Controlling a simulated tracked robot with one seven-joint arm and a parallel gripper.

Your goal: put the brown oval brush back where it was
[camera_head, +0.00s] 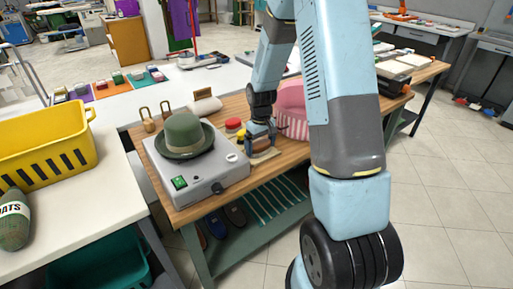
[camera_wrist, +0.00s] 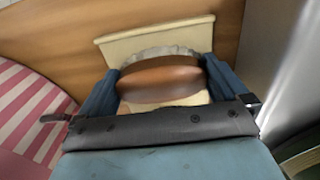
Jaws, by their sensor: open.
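The brown oval brush (camera_wrist: 160,77) shows in the wrist view between my two fingers, with a pale bristle fringe along its far edge. It is over a cream mat or board (camera_wrist: 112,48) on the wooden table; I cannot tell whether it touches it. My gripper (camera_wrist: 160,68) is open, with one dark blue finger on each side of the brush. In the head view my gripper (camera_head: 262,141) is low over the table, above the cream mat (camera_head: 266,157), and mostly hides the brush.
A grey box (camera_head: 205,180) with a green hat (camera_head: 184,137) stands left of my gripper. A pink striped box (camera_head: 293,122) stands close on the right. A red round item (camera_head: 233,124) lies nearby. A yellow crate (camera_head: 45,146) stands on the white counter.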

